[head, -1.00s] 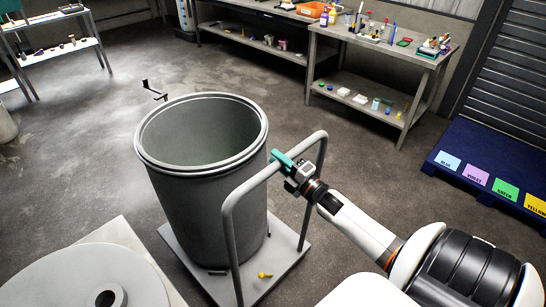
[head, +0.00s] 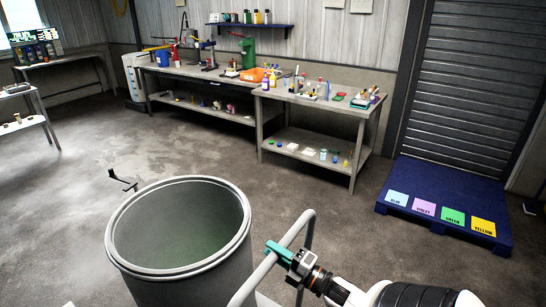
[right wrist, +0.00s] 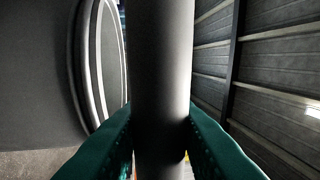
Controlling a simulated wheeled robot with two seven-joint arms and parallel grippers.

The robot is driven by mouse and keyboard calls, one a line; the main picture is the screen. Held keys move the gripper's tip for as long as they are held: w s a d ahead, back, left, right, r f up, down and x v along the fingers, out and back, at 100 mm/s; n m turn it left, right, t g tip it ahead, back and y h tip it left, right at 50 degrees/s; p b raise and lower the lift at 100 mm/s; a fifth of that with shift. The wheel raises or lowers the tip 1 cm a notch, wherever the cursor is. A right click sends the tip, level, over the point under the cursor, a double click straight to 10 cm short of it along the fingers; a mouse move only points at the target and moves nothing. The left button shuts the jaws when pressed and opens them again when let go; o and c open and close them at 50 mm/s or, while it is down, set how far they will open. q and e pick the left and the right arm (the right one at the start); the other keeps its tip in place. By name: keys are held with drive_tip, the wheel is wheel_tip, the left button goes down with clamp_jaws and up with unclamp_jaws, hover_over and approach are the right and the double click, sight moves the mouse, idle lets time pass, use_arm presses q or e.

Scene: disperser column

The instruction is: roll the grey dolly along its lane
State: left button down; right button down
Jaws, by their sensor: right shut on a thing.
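The grey dolly shows mostly as its bent tube handle (head: 308,228) at the bottom of the head view; its flat base is largely below the frame. A large grey open drum (head: 180,235) stands left of the handle, its inside empty where I can see. My right gripper (head: 279,252) is shut on the handle's top bar, its teal fingers around the tube. In the right wrist view the grey bar (right wrist: 162,80) runs between the two teal fingers, with the drum's rim (right wrist: 98,60) to the left. My left gripper is not in view.
A blue platform (head: 400,212) with blue, violet, green and yellow labels lies at the right before a shutter. Workbenches (head: 330,98) with tools line the back wall. A small dark bracket (head: 122,180) stands on the floor beyond the drum. Open concrete floor lies between.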

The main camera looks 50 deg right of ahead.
drive_tip(key=shift+w+r, duration=0.5)
drive_tip(key=shift+w, duration=0.35)
drive_tip(key=c, duration=1.2)
unclamp_jaws()
drive_tip(key=shift+w+f, duration=0.1)
drive_tip(key=shift+s+f, duration=0.1)
drive_tip(key=shift+s, duration=0.25)
drive_tip(key=shift+s+f, duration=0.35)
drive_tip(key=shift+s, duration=0.15)
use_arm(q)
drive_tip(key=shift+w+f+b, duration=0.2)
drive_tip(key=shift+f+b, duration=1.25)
use_arm(e)
drive_tip(key=shift+r+v, duration=0.15)
drive_tip(key=shift+v, duration=2.6)
drive_tip(key=shift+r+v, duration=0.15)
drive_tip(key=shift+v, duration=2.55)
